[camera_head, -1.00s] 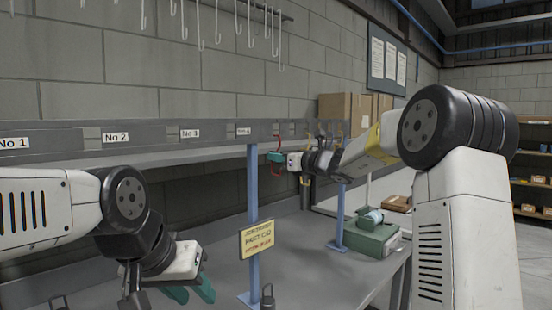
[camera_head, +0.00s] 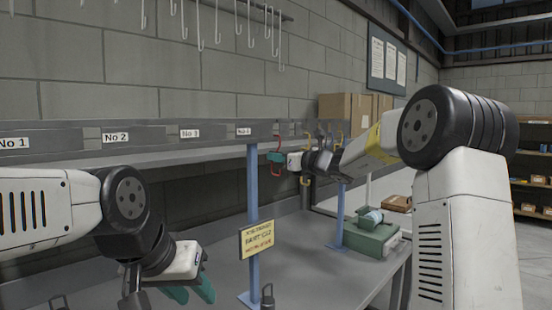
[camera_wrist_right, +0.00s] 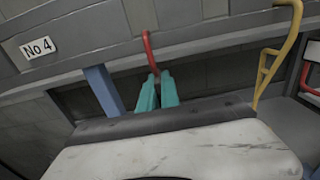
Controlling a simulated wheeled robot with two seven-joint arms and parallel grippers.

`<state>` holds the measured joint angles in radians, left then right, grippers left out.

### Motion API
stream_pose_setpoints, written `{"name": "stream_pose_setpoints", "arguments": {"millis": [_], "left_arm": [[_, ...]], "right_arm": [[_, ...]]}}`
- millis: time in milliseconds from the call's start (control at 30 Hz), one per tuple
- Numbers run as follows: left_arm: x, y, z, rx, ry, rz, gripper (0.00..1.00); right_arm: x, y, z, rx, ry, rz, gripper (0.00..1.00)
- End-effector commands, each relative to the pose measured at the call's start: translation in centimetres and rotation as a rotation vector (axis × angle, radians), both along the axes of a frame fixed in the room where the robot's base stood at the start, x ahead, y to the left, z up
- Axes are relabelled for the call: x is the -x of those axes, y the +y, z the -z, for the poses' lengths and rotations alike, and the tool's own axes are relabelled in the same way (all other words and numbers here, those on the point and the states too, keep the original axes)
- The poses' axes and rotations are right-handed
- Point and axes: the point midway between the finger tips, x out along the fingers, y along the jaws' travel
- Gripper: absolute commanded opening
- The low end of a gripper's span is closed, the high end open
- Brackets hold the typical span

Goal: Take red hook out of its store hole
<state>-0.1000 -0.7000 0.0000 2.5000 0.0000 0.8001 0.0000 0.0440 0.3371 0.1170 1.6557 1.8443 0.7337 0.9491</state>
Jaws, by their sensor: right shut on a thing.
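The red hook (camera_wrist_right: 149,52) hangs at the grey shelf rail, right of the No 4 label (camera_wrist_right: 38,47). Its curved top shows against the rail in the right wrist view; its lower part is hidden behind the fingers there. My right gripper (camera_wrist_right: 157,84) has its teal fingers shut on the red hook, just below the rail. In the head view the right gripper (camera_head: 275,157) is small, with the red hook's lower end (camera_head: 276,172) below it. I cannot tell whether the hook's top still sits in its hole. My left gripper (camera_head: 190,291) is open and empty at the lower left.
A yellow hook (camera_wrist_right: 276,58) hangs close to the right of my right gripper. A blue post (camera_head: 252,195) with a yellow sign (camera_head: 257,240) stands left of it. White hooks (camera_head: 240,22) hang above.

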Motion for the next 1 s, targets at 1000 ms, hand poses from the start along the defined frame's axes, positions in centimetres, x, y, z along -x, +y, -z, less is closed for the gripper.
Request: {"name": "stream_pose_setpoints", "arguments": {"millis": [1000], "left_arm": [[0.0,0.0,0.0,0.000,0.000,0.000,0.36]], "right_arm": [[0.0,0.0,-1.9,0.000,-0.001,0.000,0.00]]}}
